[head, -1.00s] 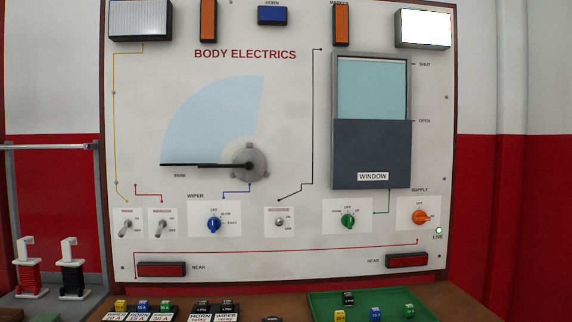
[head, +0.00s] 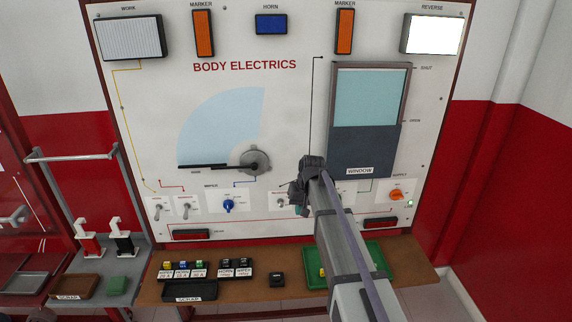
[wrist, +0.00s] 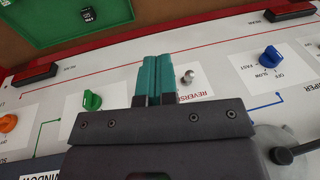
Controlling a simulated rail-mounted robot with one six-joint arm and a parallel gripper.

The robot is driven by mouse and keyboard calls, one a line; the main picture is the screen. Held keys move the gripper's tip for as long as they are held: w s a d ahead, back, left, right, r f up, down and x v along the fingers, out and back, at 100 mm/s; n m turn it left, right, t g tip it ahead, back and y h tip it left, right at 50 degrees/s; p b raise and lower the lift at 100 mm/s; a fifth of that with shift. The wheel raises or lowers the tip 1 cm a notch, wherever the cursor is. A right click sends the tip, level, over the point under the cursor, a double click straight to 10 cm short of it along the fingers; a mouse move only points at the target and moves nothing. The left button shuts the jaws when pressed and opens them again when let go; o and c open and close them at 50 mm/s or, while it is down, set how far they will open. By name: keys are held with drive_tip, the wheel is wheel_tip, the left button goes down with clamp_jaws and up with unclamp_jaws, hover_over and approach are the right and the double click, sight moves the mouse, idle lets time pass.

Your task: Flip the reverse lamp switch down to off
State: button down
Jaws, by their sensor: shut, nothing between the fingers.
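The reverse lamp switch (wrist: 188,76) is a small metal toggle on a white plate with red lettering. In the wrist view it stands just right of my gripper (wrist: 156,66). My gripper's teal fingers are shut with nothing between them, close to the toggle; I cannot tell whether they touch it. In the head view the switch (head: 282,203) is at the panel's lower middle, partly covered by my gripper (head: 298,207), which is mostly hidden behind my wrist. Its lever direction is unclear. The reverse lamp (head: 432,35) at the top right glows bright white.
The green window knob (wrist: 92,101) and blue wiper knob (wrist: 270,58) flank the switch. An orange supply knob (head: 396,195) is farther right. Below the panel, a wooden shelf holds a green tray (head: 377,254) and a black fuse rack (head: 205,272).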

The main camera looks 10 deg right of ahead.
drive_tip(key=p, duration=0.4)
approach(281, 204)
drive_tip(key=s+d+r, duration=0.3)
drive_tip(key=r, duration=0.1)
drive_tip(key=w+b, duration=0.1)
drive_tip(key=w+f+t+y, duration=0.1)
drive_tip(key=shift+w+a+f+b, duration=0.2)
drive_tip(key=shift+w+f+b, duration=0.05)
drive_tip(key=shift+w+b, duration=0.15)
drive_tip(key=shift+s, duration=0.1)
drive_tip(key=b+x, duration=0.9)
drive_tip(key=x, duration=0.1)
